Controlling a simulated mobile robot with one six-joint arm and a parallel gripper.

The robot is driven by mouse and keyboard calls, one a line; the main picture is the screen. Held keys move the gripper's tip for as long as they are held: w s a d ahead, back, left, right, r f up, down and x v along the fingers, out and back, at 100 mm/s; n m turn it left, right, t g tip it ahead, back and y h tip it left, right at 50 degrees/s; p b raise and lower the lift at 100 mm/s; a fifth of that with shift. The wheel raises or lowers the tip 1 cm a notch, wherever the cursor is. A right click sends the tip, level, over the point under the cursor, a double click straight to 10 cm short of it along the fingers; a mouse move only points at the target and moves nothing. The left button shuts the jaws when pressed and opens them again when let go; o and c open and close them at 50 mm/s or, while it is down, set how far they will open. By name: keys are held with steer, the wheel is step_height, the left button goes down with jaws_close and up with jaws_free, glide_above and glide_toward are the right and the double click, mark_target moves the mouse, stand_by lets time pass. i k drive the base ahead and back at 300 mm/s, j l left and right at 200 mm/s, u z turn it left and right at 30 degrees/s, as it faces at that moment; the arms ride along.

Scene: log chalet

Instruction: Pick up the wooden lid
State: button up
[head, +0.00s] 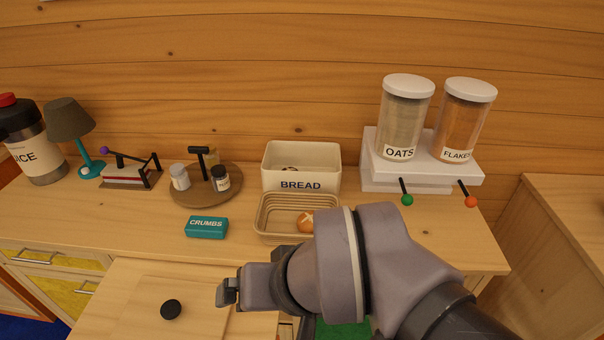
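The wooden lid (203,311) looks like a flat pale board with a round black knob (171,309). It lies on a lower wooden surface (95,300) at the bottom left, and its near edge runs out of the picture. My gripper (226,292) is to the right of the knob, over or near the lid's right edge, and apart from the knob. It is seen side-on, so its finger opening is not clear. A cream bin marked BREAD (331,172) stands uncovered on the counter, with something small and dark inside.
A teal CRUMBS box (206,228) sits near the counter edge. A round stand (205,197) with shakers, a lamp (70,121), a jug (32,145) and cereal dispensers (404,118) stand behind. Low drawers are at left.

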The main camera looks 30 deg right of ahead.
mark_target(157, 308)
steer(key=i+j+z, duration=0.25)
steer(key=j, duration=0.55)
steer(key=j+z, duration=0.3)
steer(key=j, duration=0.5)
steer(key=k, duration=0.05)
